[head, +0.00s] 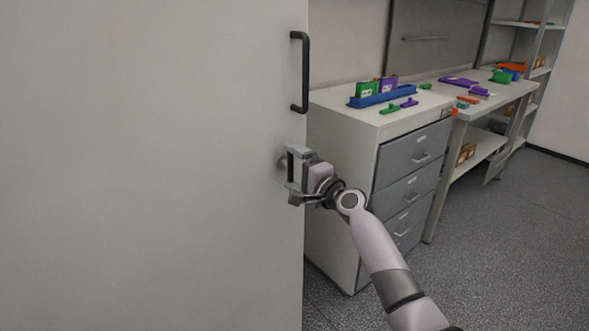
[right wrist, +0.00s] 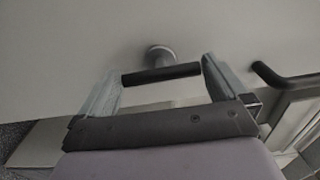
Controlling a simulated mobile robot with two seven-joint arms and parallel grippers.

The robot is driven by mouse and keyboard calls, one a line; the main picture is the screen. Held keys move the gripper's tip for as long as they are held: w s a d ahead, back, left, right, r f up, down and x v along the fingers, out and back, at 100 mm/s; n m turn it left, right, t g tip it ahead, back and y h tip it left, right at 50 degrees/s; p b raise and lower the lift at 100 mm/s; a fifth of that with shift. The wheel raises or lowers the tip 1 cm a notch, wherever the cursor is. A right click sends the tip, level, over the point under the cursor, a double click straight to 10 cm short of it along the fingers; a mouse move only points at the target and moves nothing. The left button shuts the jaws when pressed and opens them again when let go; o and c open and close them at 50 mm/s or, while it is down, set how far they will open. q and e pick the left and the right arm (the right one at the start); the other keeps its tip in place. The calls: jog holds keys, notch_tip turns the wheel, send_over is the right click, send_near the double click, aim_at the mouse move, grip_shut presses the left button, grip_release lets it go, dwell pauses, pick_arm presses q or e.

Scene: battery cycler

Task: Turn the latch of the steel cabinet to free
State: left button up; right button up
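The steel cabinet (head: 150,165) fills the left of the head view as a large pale grey door face. Its latch is a short black bar (right wrist: 160,75) on a round metal base (right wrist: 159,56) in the right wrist view. In the head view the latch bar (head: 290,166) stands upright near the door's right edge. My right gripper (head: 291,172) is at the latch with its fingers spread, one above and one below the bar. In the wrist view its fingers (right wrist: 160,82) lie by the bar's two ends; contact is unclear. My left gripper is not in view.
A black door handle (head: 305,72) sits above the latch. Right of the cabinet stand a grey drawer unit (head: 340,170) with a blue tray (head: 383,98) and small coloured parts on top, a workbench (head: 510,92) and shelves (head: 545,50). The floor (head: 500,240) at right is clear.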

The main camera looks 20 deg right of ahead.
jog(key=shift+s, duration=0.1)
jog(key=shift+s+d, duration=0.25)
jog(key=shift+s, duration=0.35)
jog(key=shift+p+v, duration=0.45)
jog(key=shift+v, duration=2.4)
jog(key=s+a+f+n+g+h, duration=0.1)
jog(key=s+f+n+g+h, duration=0.3)
jog(key=s+f+n, duration=1.3)
jog(key=s+a+f+g, duration=0.1)
jog(key=s+f, duration=0.4)
jog(key=s, duration=0.3)
jog(key=s+f+g, duration=0.1)
jog(key=s+f, duration=0.5)
jog(key=s, duration=0.3)
jog(key=shift+a, duration=0.4)
jog(key=shift+g, duration=0.3)
